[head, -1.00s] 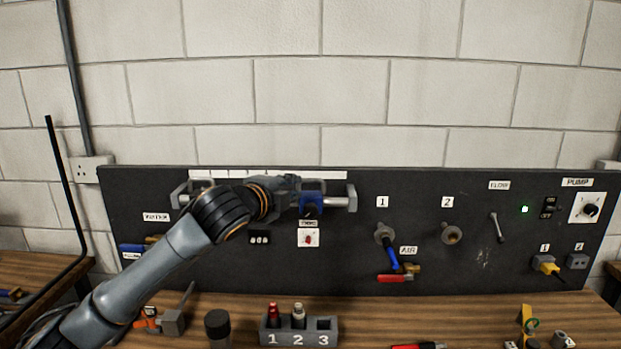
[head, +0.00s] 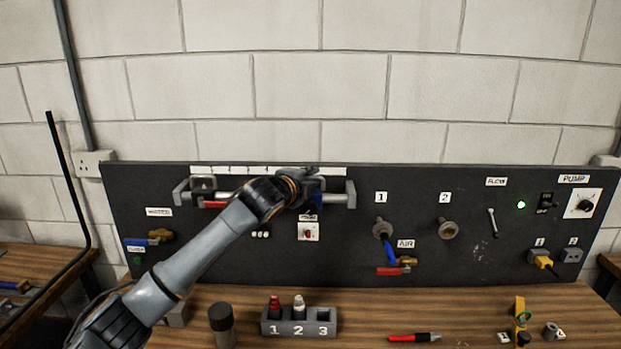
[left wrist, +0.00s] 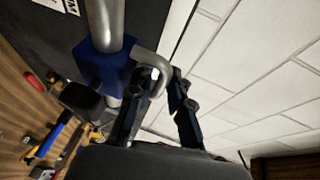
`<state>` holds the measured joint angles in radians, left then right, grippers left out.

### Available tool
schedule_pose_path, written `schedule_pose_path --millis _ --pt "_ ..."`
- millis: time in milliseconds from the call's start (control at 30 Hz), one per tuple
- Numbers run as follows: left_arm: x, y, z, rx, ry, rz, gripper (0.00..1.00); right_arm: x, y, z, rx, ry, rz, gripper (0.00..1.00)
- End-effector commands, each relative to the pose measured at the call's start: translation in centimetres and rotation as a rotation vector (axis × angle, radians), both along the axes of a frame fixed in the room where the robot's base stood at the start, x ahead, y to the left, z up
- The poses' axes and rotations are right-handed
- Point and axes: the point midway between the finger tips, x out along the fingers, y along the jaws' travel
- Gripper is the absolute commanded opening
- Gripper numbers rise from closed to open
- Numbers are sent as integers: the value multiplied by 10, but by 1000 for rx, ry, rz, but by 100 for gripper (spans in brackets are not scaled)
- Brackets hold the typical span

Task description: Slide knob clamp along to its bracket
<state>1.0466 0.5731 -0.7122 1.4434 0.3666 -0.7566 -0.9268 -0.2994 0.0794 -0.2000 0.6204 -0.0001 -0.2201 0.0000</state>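The blue knob clamp (head: 315,199) sits on a silver rail (head: 335,199), near its right end bracket (head: 351,194). A gap of bare rail shows between clamp and bracket. My left gripper (head: 308,180) is at the clamp and partly covers it. In the left wrist view the blue clamp (left wrist: 100,64) is around the rail, with its black knob (left wrist: 80,97) sticking out. Contact with the clamp cannot be told. My right gripper is not in view.
A scale strip (head: 265,171) runs above. The red switch (head: 308,232) is below the clamp. A numbered rack (head: 300,328) stands on the bench.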

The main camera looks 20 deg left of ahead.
Motion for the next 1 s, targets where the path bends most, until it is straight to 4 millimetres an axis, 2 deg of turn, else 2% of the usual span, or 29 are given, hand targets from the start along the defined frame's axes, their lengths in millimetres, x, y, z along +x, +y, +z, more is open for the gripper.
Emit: schedule_pose_path --millis 33,67,367,700,1000 --pt "0 0 0 0 0 0 4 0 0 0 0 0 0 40" --pt "0 0 0 0 0 0 0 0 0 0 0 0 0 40" --pt "0 -2 0 0 1 0 0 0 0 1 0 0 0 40" --pt "15 -57 1 -4 0 -5 0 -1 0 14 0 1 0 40" --pt "16 -61 0 -2 -1 -7 0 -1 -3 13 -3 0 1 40"
